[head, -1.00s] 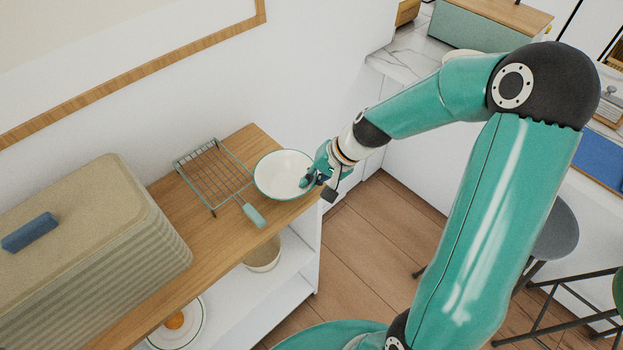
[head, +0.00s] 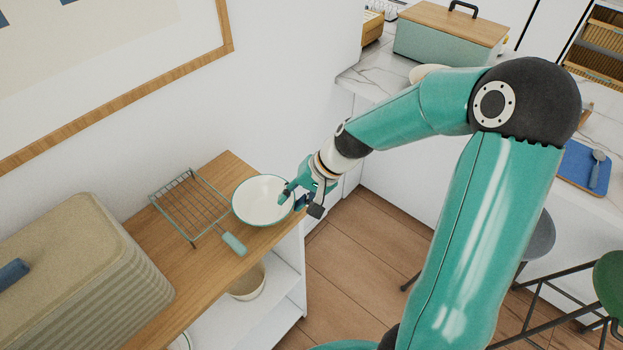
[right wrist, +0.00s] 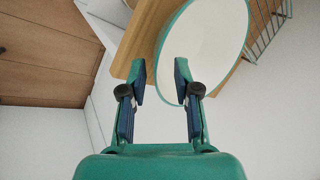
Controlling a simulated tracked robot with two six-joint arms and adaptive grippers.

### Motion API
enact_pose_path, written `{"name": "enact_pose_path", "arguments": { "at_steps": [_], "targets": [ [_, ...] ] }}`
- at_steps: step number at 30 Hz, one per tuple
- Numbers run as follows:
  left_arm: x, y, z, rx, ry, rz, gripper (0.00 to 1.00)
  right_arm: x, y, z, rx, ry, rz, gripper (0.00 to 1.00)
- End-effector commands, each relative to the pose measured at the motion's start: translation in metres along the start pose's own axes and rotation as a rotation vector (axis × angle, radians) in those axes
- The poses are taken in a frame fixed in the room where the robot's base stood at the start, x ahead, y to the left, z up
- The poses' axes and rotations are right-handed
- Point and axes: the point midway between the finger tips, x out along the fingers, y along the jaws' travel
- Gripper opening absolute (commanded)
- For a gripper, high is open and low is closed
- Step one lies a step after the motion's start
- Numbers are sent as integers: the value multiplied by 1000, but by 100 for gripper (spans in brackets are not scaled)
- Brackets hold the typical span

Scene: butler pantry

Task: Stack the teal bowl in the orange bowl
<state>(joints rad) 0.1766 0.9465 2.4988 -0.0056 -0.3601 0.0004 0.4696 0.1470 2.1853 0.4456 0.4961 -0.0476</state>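The teal bowl (head: 262,203), white inside with a teal rim, stands upright near the end of the wooden shelf top. It also shows in the right wrist view (right wrist: 210,45). My right gripper (head: 290,194) is at the bowl's right rim. In the right wrist view its two fingers (right wrist: 160,78) are apart, with the rim showing in the gap between them; contact is not visible. I see no bowl that is clearly orange. My left gripper is not in view.
A wire rack (head: 190,205) with a teal handle lies left of the bowl. A ribbed beige box (head: 80,270) stands nearer. A pale bowl (head: 247,283) sits on the lower shelf. The marble counter (head: 375,75) holds a teal bin (head: 450,42) and a blue board (head: 582,168).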

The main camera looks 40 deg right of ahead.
Motion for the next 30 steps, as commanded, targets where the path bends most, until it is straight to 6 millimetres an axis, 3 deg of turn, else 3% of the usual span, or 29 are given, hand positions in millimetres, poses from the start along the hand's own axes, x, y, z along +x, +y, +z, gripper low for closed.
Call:
{"name": "enact_pose_path", "arguments": {
  "at_steps": [9, 20, 30],
  "targets": [
    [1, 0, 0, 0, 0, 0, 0, -66, 0, -1, 0, 7, 0, 31],
    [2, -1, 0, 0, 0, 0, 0, -103, 0, 10, 41, -62, 13, 33],
    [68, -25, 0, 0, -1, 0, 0, -140, 8, -1, 11, -15, 27, 33]
  ]
}}
